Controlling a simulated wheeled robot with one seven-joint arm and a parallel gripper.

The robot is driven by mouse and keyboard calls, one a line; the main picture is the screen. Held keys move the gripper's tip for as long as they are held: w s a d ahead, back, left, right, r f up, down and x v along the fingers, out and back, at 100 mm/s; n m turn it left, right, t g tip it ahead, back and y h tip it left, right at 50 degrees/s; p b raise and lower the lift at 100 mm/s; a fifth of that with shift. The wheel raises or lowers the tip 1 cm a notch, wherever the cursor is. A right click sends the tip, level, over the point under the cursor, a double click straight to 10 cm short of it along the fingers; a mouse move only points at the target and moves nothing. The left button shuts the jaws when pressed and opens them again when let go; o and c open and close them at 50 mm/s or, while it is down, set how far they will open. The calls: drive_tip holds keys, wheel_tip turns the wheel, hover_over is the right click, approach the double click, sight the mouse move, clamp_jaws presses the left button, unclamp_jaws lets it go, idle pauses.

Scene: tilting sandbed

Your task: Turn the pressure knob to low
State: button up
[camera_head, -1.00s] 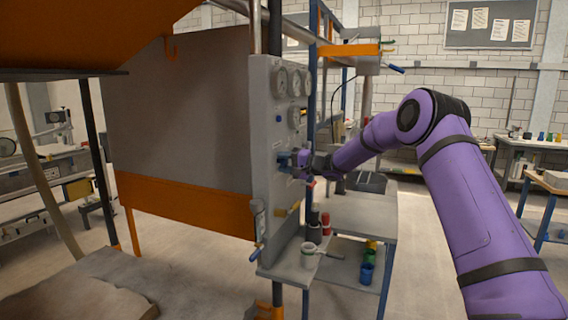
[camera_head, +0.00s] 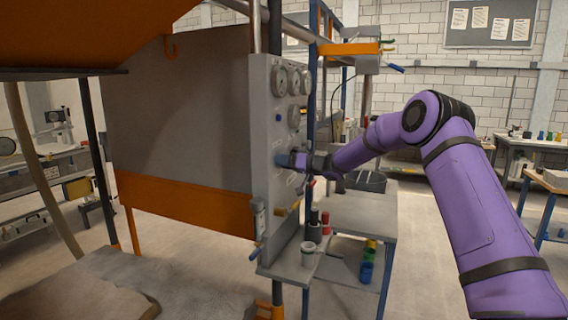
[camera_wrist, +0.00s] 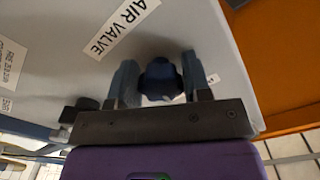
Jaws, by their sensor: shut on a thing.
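A blue knob (camera_wrist: 160,80) on the grey control panel (camera_head: 261,150) sits between the two fingers of my gripper (camera_wrist: 158,84) in the wrist view. A label reading "AIR VALVE" (camera_wrist: 122,28) is beside it. My gripper is shut on this knob. In the head view my gripper (camera_head: 289,160) reaches the panel's face from the right. The fingers and wrist mostly cover the knob there. I cannot read the knob's setting or any "low" mark.
Round gauges (camera_head: 279,79) are on the panel above my gripper. A large grey sheet with an orange rail (camera_head: 185,208) stands left of the panel.

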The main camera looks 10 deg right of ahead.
drive_tip(key=shift+d+n, duration=0.1)
drive_tip(key=shift+n, duration=0.9)
drive_tip(key=o, duration=0.9)
drive_tip(key=v, duration=1)
drive_tip(key=shift+s+d, duration=0.2)
drive_tip(key=shift+d, duration=0.1)
